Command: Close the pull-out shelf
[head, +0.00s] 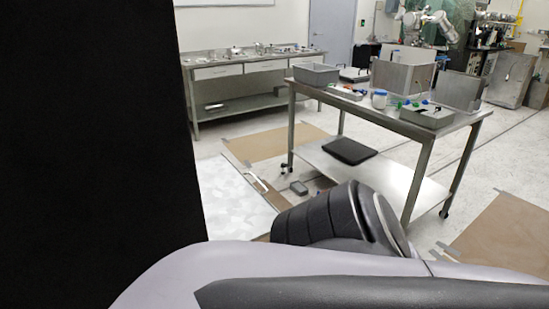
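I cannot make out a pull-out shelf for certain. A pale grey, mottled flat surface (233,196) shows low at centre left, behind my arm; I cannot tell whether it is a shelf or a sheet on the floor. A large plain black upright surface (95,140) fills the left side and hides whatever is behind it. My own arm, pale grey with dark padded parts, crosses the bottom of the view. No fingertips of either gripper show.
A metal table (420,133) with a lower shelf stands at centre right, carrying a grey bin (316,74), boxes and small items. A steel workbench (250,68) with drawers stands against the back wall. Brown sheets (275,142) lie on the floor; open floor shows between the tables.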

